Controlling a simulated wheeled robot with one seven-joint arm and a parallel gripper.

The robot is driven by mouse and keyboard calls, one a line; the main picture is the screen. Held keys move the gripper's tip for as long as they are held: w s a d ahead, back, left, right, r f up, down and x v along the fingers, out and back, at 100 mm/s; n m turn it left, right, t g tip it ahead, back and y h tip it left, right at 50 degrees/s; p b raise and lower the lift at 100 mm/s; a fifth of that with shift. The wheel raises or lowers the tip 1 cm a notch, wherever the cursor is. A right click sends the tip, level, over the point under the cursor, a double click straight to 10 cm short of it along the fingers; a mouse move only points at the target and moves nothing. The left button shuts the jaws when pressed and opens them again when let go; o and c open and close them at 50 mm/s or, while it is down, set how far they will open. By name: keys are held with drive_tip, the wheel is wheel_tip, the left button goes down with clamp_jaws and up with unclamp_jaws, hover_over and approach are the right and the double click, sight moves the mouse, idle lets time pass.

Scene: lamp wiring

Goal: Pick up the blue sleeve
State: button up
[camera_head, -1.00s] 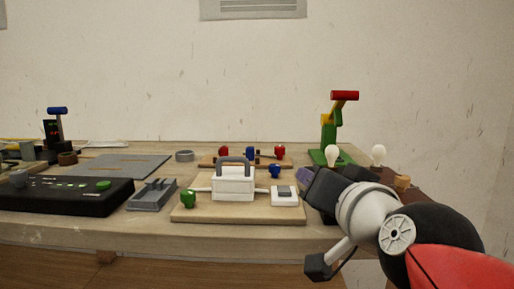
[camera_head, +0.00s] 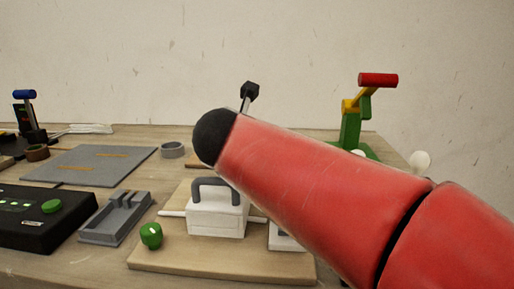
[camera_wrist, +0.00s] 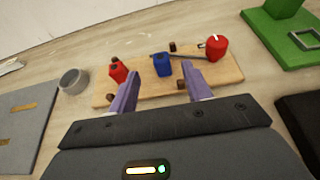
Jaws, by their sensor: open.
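The blue sleeve (camera_wrist: 160,66) stands on a small wooden board (camera_wrist: 142,91) in the wrist view, between two red pieces. My gripper (camera_wrist: 163,70) is open and empty, its two purple fingers apart. In the picture the sleeve shows between the fingertips, one finger to each side; I cannot tell how far beyond or below them it is. In the head view my red arm hides the sleeve, my gripper and most of that board.
A red piece (camera_wrist: 118,71) is left of the sleeve; a larger red knob (camera_wrist: 215,47) is right. A grey ring (camera_wrist: 74,81) lies left of the board. A green stand (camera_head: 350,128) rises behind my arm. A white box (camera_head: 216,219) with a grey handle sits on the front board (camera_head: 165,258).

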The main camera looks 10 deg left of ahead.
drive_tip(key=x, duration=0.6)
drive_tip(key=c, duration=1.1)
drive_tip(key=shift+o, duration=0.2)
drive_tip(key=shift+r, duration=0.1)
